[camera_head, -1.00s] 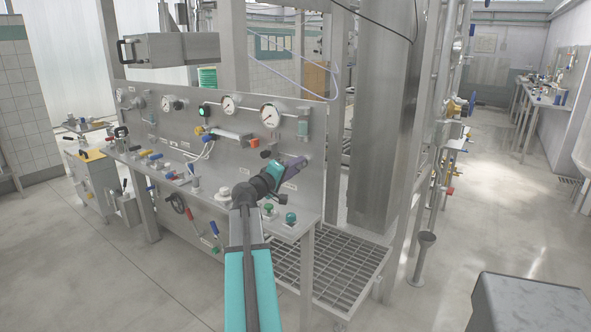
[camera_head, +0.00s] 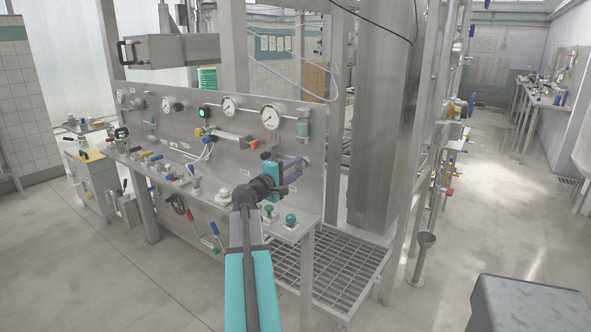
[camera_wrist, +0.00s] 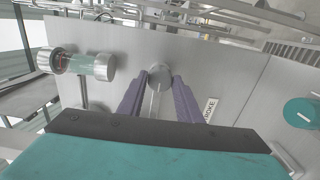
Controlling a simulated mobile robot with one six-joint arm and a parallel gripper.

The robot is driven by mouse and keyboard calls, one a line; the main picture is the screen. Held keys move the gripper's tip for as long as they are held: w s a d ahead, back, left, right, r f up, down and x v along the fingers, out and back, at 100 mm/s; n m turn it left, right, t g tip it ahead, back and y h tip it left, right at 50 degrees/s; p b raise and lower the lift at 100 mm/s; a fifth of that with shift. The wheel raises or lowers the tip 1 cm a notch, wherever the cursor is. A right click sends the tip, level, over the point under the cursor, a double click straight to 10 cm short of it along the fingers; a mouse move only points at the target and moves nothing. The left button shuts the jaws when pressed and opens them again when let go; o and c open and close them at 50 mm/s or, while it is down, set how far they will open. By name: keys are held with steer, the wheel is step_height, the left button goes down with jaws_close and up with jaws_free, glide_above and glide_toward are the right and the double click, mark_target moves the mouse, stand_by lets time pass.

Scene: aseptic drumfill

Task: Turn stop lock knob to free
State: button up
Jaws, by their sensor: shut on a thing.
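A round metal knob (camera_wrist: 160,75) sticks out from the steel panel. In the wrist view my gripper (camera_wrist: 160,83) has its two purple fingers on either side of the knob, shut on it. In the head view my gripper (camera_head: 303,162) reaches the right end of the panel, and the knob is mostly hidden there. I cannot read a lock or free marking. A small label (camera_wrist: 210,109) beside the right finger is only partly readable.
A clear cylinder with metal ends (camera_wrist: 78,64) is left of the fingers in the wrist view. A teal round knob (camera_wrist: 302,113) is to the right. Gauges, including one (camera_head: 271,117), line the steel panel (camera_head: 240,165). A grey block (camera_head: 530,305) stands at front right.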

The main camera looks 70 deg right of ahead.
steer(key=o, duration=1)
steer(key=shift+o, duration=0.2)
steer(key=shift+a, duration=0.15)
steer(key=b+v, duration=0.2)
steer(key=v, duration=1.1)
steer(key=shift+a, duration=0.25)
steer(key=shift+w, duration=0.15)
